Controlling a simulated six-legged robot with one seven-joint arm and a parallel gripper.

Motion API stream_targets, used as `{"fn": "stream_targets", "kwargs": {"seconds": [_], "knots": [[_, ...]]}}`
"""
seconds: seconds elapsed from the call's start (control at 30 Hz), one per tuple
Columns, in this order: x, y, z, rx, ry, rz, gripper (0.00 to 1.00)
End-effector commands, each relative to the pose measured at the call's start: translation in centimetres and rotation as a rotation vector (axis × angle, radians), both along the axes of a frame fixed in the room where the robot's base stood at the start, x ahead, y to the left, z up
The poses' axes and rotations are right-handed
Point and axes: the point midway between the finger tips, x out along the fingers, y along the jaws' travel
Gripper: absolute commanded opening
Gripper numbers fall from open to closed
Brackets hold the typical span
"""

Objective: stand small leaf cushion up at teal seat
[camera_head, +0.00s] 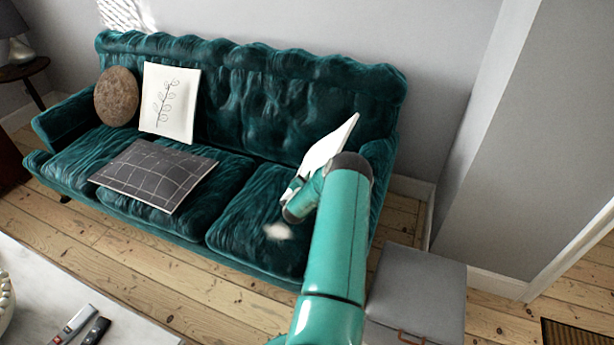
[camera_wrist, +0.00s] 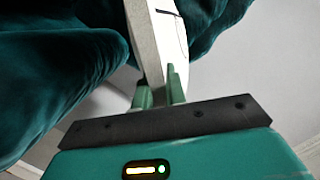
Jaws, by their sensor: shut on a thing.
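My gripper (camera_wrist: 160,86) is shut on a thin white cushion (camera_head: 328,143), with its two green fingers on either side of the edge. The cushion (camera_wrist: 150,42) shows a short black line on its white face in the wrist view, but its full print is hidden. In the head view it is tilted, above the right seat of the teal sofa (camera_head: 240,207), near the right armrest. My arm covers its lower part, so I cannot tell whether it touches the seat. Another white cushion with a leaf sprig (camera_head: 171,102) stands against the sofa back at left.
A round brown cushion (camera_head: 117,97) stands at the sofa's left end. A dark grid cushion (camera_head: 155,175) lies flat on the left and middle seats. A grey box (camera_head: 417,290) stands right of the sofa. A pale table (camera_head: 60,290) is at front left.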

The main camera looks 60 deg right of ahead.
Motion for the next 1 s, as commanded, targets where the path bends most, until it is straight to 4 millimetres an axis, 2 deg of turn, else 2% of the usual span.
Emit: {"fn": "stream_targets", "kwargs": {"seconds": [0.6, 0.8, 1.0], "knots": [[-4.9, -0.8, -5.7, -0.002, -0.003, -0.001, 0.0], [-5.3, -0.9, -7.6, -0.003, -0.001, 0.001, 0.0], [-5.6, -0.9, -8.4, -0.004, -0.002, 0.002, 0.0]]}}
